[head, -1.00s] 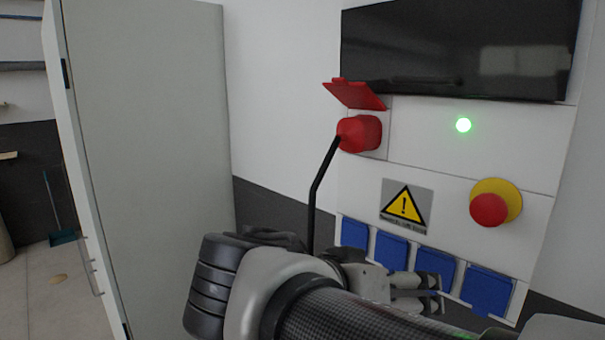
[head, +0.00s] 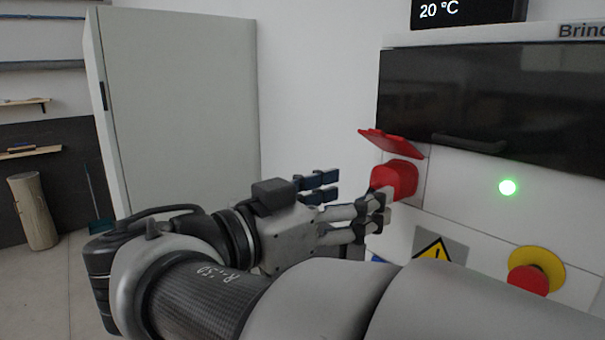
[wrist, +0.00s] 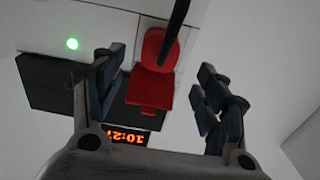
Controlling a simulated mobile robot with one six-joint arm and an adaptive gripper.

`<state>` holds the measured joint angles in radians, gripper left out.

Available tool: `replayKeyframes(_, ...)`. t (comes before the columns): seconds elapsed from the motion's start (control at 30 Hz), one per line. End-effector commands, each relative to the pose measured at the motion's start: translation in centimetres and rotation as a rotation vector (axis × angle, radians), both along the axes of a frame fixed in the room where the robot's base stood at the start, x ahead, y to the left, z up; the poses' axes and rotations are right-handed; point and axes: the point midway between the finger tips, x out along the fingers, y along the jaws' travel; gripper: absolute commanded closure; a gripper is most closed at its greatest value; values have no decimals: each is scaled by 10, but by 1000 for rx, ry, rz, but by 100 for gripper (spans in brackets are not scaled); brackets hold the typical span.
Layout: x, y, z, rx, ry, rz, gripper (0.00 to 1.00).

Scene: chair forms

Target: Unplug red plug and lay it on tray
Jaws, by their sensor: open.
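The red plug (head: 391,182) sits in its socket on the white wall panel, under a raised red lid (head: 393,143). In the wrist view the red plug (wrist: 153,47) and the lid (wrist: 151,90) appear between my fingers, with the black cable (wrist: 181,20) running from the plug to the top edge. My gripper (head: 346,200) is open and empty, just left of the plug in the head view. Its lower fingers overlap the plug's lower edge there; I cannot tell whether they touch. No tray shows in either view.
A green lamp (head: 507,187), a yellow-and-red emergency button (head: 537,271) and a warning sign (head: 440,247) are on the panel.

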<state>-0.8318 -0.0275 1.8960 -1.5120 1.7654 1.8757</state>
Motion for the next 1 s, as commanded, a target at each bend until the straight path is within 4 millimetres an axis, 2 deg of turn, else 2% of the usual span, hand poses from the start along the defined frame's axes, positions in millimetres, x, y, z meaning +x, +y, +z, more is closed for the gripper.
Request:
replayKeyframes(0.27, 10, -15, 2, 0, 1, -4, 33)
replayKeyframes(0.5, 30, -44, 3, -1, 4, -5, 33)
replayKeyframes(0.7, 44, -63, -4, 2, 0, -3, 33)
replayKeyframes(1.0, 53, -73, -1, 1, 2, -1, 33)
